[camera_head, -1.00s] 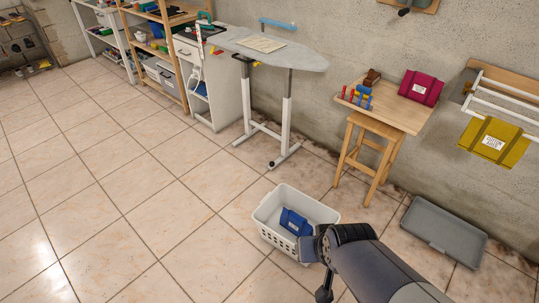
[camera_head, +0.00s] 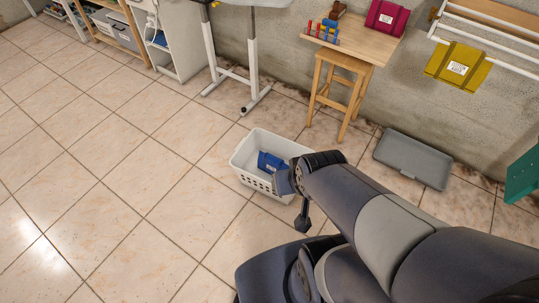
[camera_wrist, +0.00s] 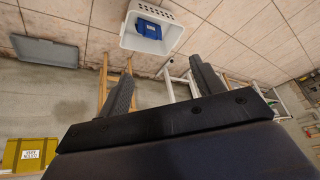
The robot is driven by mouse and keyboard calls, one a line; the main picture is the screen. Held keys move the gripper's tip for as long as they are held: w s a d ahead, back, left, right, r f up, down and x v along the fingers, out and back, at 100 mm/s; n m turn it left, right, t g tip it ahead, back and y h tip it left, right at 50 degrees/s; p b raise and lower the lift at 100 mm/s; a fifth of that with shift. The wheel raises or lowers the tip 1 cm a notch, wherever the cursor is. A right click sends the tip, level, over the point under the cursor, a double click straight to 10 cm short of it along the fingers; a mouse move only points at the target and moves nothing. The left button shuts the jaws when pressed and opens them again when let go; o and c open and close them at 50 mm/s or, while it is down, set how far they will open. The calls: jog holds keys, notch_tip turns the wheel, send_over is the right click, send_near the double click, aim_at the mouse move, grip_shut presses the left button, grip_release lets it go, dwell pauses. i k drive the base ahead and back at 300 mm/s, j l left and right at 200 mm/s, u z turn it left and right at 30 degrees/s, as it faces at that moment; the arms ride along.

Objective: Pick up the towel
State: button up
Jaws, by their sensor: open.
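A folded blue towel (camera_head: 271,163) with a pale label lies in the white basket (camera_head: 246,151) on the floor. It also shows in the wrist view (camera_wrist: 148,29). A yellow towel (camera_head: 458,66) hangs on a white wall rack (camera_head: 490,40) and shows in the wrist view (camera_wrist: 29,155). My gripper (camera_wrist: 161,68) is open and empty, its two fingers apart. The basket is beyond them. In the head view my arm overlaps the basket's right side, so the gripper is hard to make out.
A grey tray (camera_head: 412,160) lies on the floor to the right. A green cloth-like thing (camera_head: 522,175) is at the right edge. Small blue and red items (camera_head: 326,31) are on the table. An ironing board frame (camera_head: 232,70) stands behind. The tiled floor to the left is clear.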

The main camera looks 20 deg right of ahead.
aim_at(463, 66)
jog(key=z, duration=1.8)
